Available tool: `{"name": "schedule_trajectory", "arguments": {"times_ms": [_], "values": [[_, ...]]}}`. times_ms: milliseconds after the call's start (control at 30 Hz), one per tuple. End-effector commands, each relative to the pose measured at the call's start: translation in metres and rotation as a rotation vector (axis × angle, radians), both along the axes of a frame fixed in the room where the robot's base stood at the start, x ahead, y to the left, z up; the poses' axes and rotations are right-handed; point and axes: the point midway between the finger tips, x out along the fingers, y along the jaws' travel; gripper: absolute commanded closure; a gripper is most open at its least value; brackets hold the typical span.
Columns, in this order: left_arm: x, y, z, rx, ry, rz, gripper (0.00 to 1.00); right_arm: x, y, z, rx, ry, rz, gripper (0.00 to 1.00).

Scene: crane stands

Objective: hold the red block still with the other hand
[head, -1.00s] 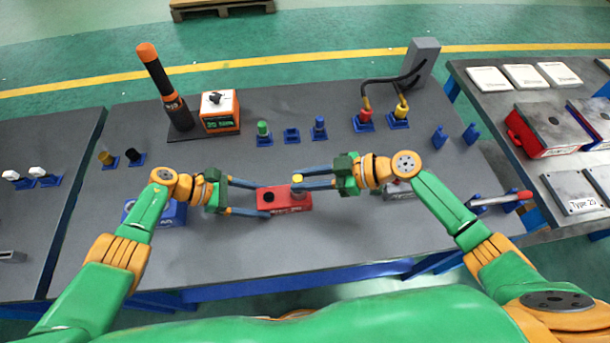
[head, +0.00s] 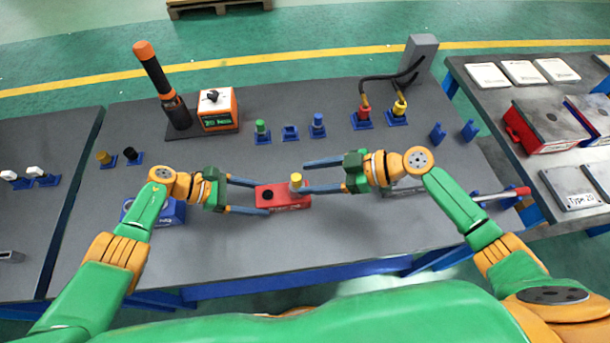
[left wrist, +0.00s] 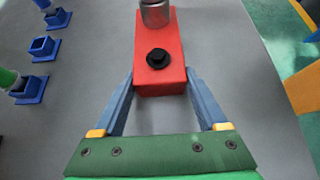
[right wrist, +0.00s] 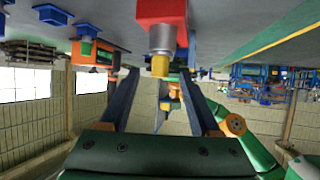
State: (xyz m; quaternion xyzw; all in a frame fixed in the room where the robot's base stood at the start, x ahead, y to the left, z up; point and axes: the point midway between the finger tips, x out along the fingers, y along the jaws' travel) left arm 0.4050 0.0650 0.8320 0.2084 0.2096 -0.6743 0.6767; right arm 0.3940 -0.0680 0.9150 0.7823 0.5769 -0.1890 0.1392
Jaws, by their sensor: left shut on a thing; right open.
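The red block (head: 283,197) lies on the grey table, with a black knob (left wrist: 157,59) on its top. A metal cylinder (left wrist: 155,13) with a yellow cap (head: 296,178) stands upright at its right end. My left gripper (head: 262,198) is shut on the left end of the red block, one finger along each side; the left wrist view shows this too. My right gripper (head: 303,176) is open, its fingers spread either side of the capped cylinder and apart from it. In the right wrist view the yellow cap (right wrist: 160,66) sits between the fingertips.
Behind are a green-topped post (head: 262,131), an empty blue socket (head: 290,133) and a blue post (head: 318,124). An orange box (head: 218,110) stands back left. A blue block (head: 172,212) is by my left wrist.

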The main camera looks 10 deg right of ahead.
Motion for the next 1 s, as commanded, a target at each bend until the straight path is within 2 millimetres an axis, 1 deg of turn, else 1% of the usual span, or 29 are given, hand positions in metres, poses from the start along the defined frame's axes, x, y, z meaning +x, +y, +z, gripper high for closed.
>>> {"name": "schedule_trajectory", "arguments": {"times_ms": [100, 233, 633, 733, 767, 867, 1000], "values": [[0.0, 0.0, 0.001, -0.001, -0.001, 0.0, 1.0, -0.003, -0.012, 0.005, -0.002, 0.001, -0.001, 0.36], [0.0, 0.0, 0.001, -0.001, -0.001, 0.0, 1.0, -0.006, -0.02, 0.011, 0.0, 0.0, -0.001, 0.36], [0.0, 0.0, 0.001, -0.001, -0.001, 0.0, 1.0, -0.007, -0.022, 0.012, 0.0, 0.0, 0.0, 0.36], [0.0, 0.0, 0.001, -0.001, -0.001, 0.0, 1.0, -0.008, -0.027, 0.014, -0.001, 0.001, 0.0, 0.36], [0.0, 0.0, 0.001, -0.001, -0.001, 0.0, 1.0, -0.009, -0.031, 0.016, 0.0, 0.0, -0.001, 0.36], [0.0, 0.0, 0.001, -0.001, -0.001, 0.001, 1.0, -0.016, -0.053, 0.027, -0.004, 0.0, -0.002, 0.36], [0.0, 0.0, 0.001, -0.001, -0.001, 0.0, 1.0, -0.027, -0.088, 0.045, -0.004, 0.004, -0.003, 0.36]]}}
